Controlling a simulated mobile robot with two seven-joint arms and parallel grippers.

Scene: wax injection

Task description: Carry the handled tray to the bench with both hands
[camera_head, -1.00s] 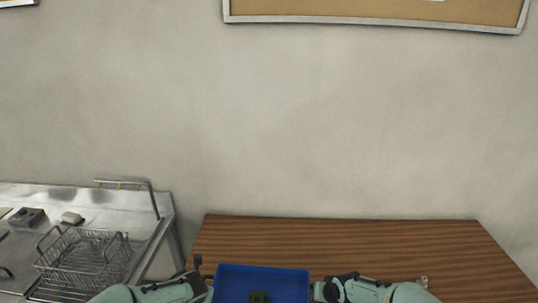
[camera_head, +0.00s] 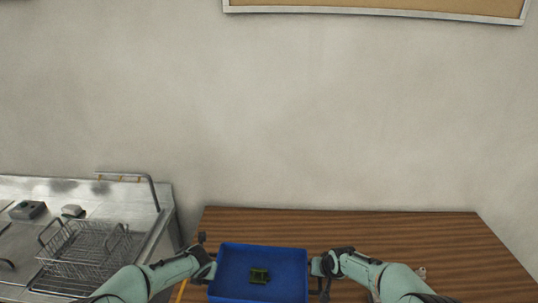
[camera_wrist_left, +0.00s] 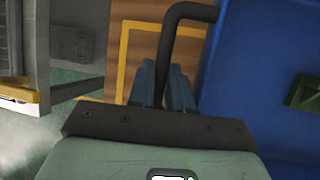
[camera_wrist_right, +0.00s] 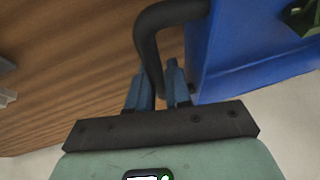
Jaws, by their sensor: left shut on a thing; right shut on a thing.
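The blue handled tray (camera_head: 232,260) is held between my two arms at the near edge of the wooden bench (camera_head: 340,229). A small dark green part with yellowish edges (camera_head: 259,275) lies in the tray. My left gripper (camera_wrist_left: 163,85) is shut on the tray's black left handle (camera_wrist_left: 172,40). My right gripper (camera_wrist_right: 157,85) is shut on the black right handle (camera_wrist_right: 147,42). The tray looks about level in the head view. I cannot tell whether it touches the bench top.
A metal sink counter (camera_head: 150,243) with a wire basket (camera_head: 85,250) stands left of the bench. A small object (camera_head: 421,272) lies on the bench at the right. The bench behind the tray is clear up to the wall. A yellow line (camera_wrist_left: 125,60) shows beside the tray.

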